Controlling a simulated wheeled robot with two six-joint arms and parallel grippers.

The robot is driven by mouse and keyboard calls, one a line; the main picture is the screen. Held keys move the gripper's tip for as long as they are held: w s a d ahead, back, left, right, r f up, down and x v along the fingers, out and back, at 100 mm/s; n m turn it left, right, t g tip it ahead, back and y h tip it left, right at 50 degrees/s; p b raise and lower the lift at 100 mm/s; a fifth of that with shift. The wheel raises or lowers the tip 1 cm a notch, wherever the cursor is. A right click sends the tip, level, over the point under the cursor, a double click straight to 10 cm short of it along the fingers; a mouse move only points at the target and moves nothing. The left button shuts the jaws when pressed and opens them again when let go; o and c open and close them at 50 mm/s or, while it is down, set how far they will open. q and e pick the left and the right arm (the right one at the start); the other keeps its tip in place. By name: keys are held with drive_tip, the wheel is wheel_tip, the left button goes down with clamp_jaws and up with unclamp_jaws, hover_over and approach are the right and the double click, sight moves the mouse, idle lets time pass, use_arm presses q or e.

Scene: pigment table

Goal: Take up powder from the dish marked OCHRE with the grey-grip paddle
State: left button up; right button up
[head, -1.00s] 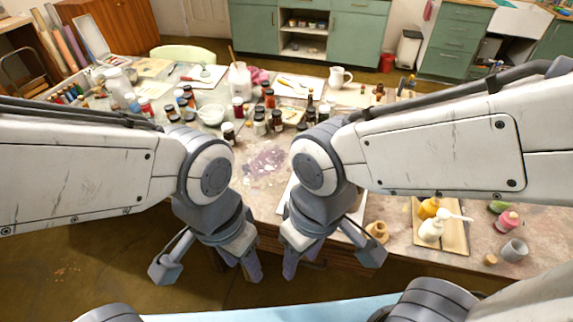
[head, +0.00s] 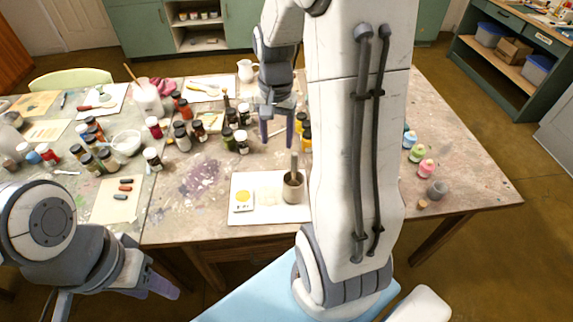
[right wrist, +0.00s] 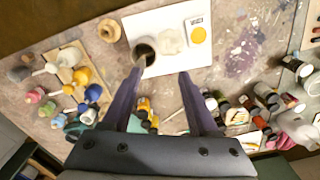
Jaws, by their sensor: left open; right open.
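A white board (head: 270,214) lies near the table's front edge. On it sits a small white square holder with a round yellow patch (head: 243,197), possibly the ochre dish; I cannot read its label. A brownish-grey cup (head: 293,190) stands at the board's right, with an upright greyish handle (head: 294,163) in it, possibly the paddle's. My right gripper (head: 277,130) is open and empty, beyond the cup in the head view. In the right wrist view the cup (right wrist: 144,52) shows near one fingertip of this gripper (right wrist: 160,75). My left gripper (head: 160,284) is open and empty, off the front edge.
Several jars and bottles (head: 183,137) crowd the table's back and left. A white bowl (head: 127,142) stands among them. Small coloured bottles (head: 418,152) stand right of my right arm, which hides part of the table. The stained patch (head: 200,185) left of the board is clear.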

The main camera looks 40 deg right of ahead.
drive_tip(key=m, duration=0.2)
hover_over(295, 154)
drive_tip(key=shift+w+a+f, duration=0.1)
drive_tip(key=shift+w, duration=0.05)
drive_tip(key=f, duration=0.4)
drive_tip(key=shift+d+f, duration=0.25)
drive_tip(key=shift+f, duration=0.05)
drive_tip(key=shift+s+a+f+p, duration=0.1)
drive_tip(key=shift+f+p, duration=0.25)
drive_tip(key=shift+f, duration=1.15)
drive_tip(key=shift+s+a+f+p, duration=0.1)
drive_tip(key=shift+f+p, duration=0.25)
drive_tip(key=shift+f, duration=1.15)
clamp_jaws()
